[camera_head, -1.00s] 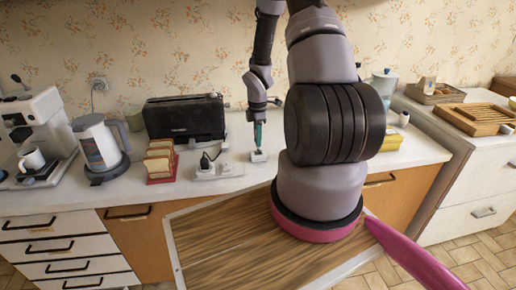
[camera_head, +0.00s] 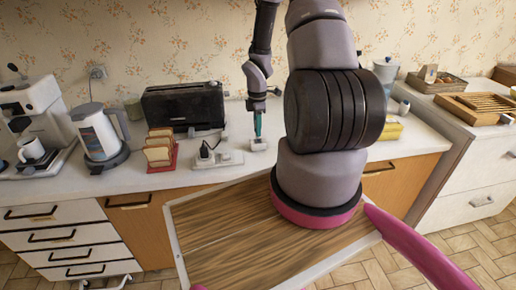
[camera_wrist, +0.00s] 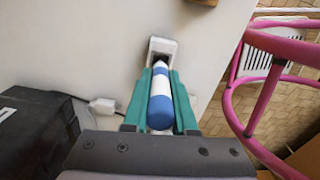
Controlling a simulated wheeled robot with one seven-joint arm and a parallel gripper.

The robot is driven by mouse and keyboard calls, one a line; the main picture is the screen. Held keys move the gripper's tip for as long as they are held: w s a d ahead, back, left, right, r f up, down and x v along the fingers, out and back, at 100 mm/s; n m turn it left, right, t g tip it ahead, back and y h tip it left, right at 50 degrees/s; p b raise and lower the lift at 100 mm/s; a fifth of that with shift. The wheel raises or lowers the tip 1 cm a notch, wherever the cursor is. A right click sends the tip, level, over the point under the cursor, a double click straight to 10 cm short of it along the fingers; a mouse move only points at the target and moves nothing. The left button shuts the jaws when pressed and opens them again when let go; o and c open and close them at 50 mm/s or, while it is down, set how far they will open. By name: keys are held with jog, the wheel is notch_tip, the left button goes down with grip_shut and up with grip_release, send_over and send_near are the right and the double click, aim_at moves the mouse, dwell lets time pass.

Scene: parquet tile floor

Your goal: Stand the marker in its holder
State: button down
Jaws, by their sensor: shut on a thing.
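The marker (camera_wrist: 161,101), white with blue bands, lies lengthwise between the teal fingers of my gripper (camera_wrist: 161,88) in the wrist view. My gripper is shut on it. The holder (camera_wrist: 163,46), a small pale block with a dark opening, is just beyond the marker's far end. I cannot tell whether that end is inside the opening. In the head view my gripper (camera_head: 258,126) points down, right above the holder (camera_head: 258,145) on the white counter. The marker is too small to make out there.
Left of the holder are a white power strip (camera_head: 218,159) with a plug, a red rack (camera_head: 161,152) with bread slices and a black toaster (camera_head: 184,107). A kettle (camera_head: 100,135) and coffee machine (camera_head: 35,125) stand farther left. A yellow sponge (camera_head: 391,131) lies right.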

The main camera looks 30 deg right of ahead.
jog(key=shift+f, duration=1.6)
dwell(2.7)
jog(key=c, duration=0.6)
grip_release()
jog(key=shift+c, duration=0.2)
notch_tip(320, 180, up, 11)
